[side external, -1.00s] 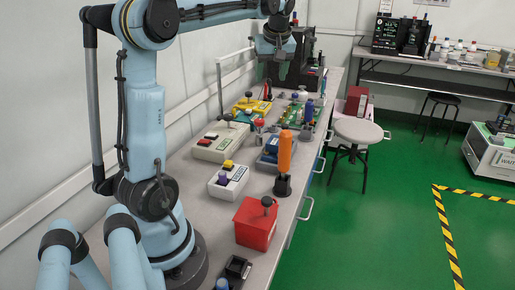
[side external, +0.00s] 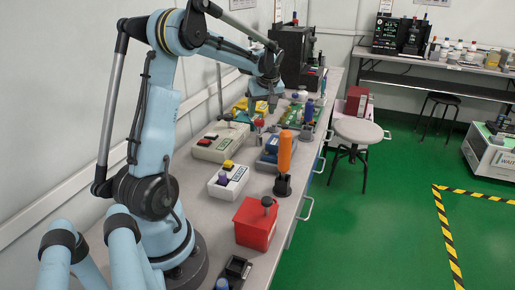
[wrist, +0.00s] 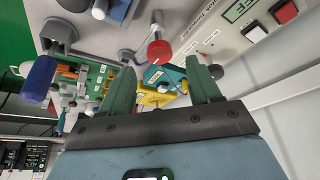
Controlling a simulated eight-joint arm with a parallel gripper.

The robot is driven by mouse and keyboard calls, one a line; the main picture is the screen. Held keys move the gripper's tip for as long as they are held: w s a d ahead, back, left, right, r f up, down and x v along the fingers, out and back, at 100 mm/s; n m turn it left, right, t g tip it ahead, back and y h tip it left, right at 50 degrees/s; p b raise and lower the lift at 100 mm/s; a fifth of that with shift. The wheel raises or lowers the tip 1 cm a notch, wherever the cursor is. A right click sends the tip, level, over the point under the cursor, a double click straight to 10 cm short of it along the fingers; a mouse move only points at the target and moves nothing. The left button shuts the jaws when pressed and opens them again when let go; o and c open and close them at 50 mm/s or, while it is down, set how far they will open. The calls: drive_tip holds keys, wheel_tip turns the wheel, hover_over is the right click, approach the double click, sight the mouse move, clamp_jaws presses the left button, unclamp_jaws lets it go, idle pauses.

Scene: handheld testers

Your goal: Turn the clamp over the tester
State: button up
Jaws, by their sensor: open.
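My gripper (wrist: 162,92) is open and empty, with its two green fingers apart in the wrist view. In the side view my gripper (side external: 272,108) hangs low over the far part of the bench. A red round knob on a metal stem (wrist: 159,49) stands beyond the fingertips, apart from them; it may be part of the clamp, but I cannot tell for sure. A yellow device with a blue part (wrist: 158,78) shows between the fingers, and the yellow device (side external: 241,106) is partly behind my arm in the side view. I cannot single out the tester.
A beige box with buttons (side external: 221,143), a white box (side external: 228,184), a red box (side external: 255,225) and an orange handle on a black stand (side external: 285,152) crowd the bench. A blue-handled fixture (wrist: 40,77) is left of the fingers. The wall borders the bench's left side.

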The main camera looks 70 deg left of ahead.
sight(259, 120)
drive_tip(key=shift+x, duration=2.15)
drive_tip(key=c, duration=1)
